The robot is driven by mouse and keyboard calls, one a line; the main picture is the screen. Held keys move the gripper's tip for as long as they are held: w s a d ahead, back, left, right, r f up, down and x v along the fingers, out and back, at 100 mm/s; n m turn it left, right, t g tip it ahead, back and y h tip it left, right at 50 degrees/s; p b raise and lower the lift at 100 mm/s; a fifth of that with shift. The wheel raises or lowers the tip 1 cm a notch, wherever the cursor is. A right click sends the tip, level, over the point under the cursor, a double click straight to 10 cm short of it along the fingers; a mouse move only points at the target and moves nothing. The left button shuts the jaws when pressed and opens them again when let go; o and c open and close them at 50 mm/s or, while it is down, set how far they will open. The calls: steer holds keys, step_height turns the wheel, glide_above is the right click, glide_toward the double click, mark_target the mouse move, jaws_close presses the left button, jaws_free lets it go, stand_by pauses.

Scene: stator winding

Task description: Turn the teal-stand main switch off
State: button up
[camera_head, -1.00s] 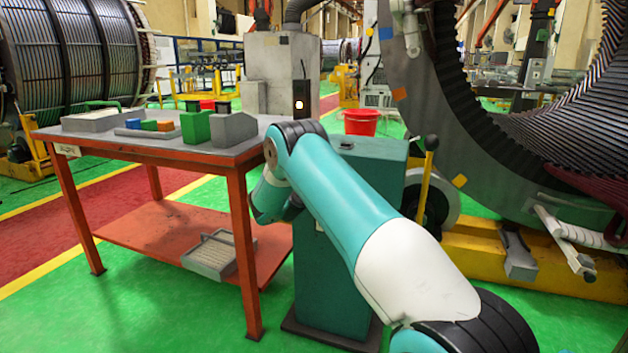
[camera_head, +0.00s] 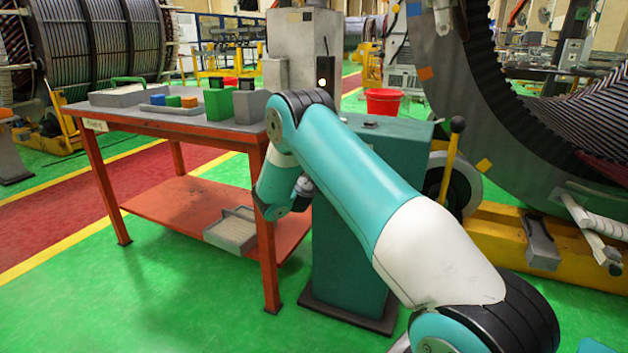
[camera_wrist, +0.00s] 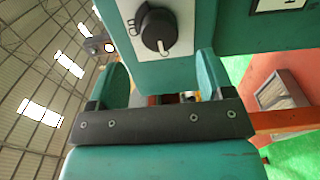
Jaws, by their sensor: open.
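The teal stand (camera_head: 350,265) is a tall cabinet right of the orange-legged table, partly covered by my arm in the head view. In the wrist view the main switch (camera_wrist: 157,28) is a black rotary knob on a white plate (camera_wrist: 183,42) on the teal face (camera_wrist: 230,30). The knob's white pointer mark points down in the picture. My gripper (camera_wrist: 163,78) is open and empty. The knob shows between and beyond its two teal fingers, and I see no contact. In the head view the fingers are hidden behind my arm.
The orange-legged table (camera_head: 190,122) stands close to the stand's left, with green, blue and orange blocks and grey trays on top. A red bucket (camera_head: 383,102) is behind the stand. A yellow lever (camera_head: 450,150) and large ring stator (camera_head: 480,100) are at right. Green floor lies open in front.

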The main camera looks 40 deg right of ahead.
steer(key=b+v, duration=0.7)
steer(key=v, duration=0.4)
steer(key=shift+b, duration=0.35)
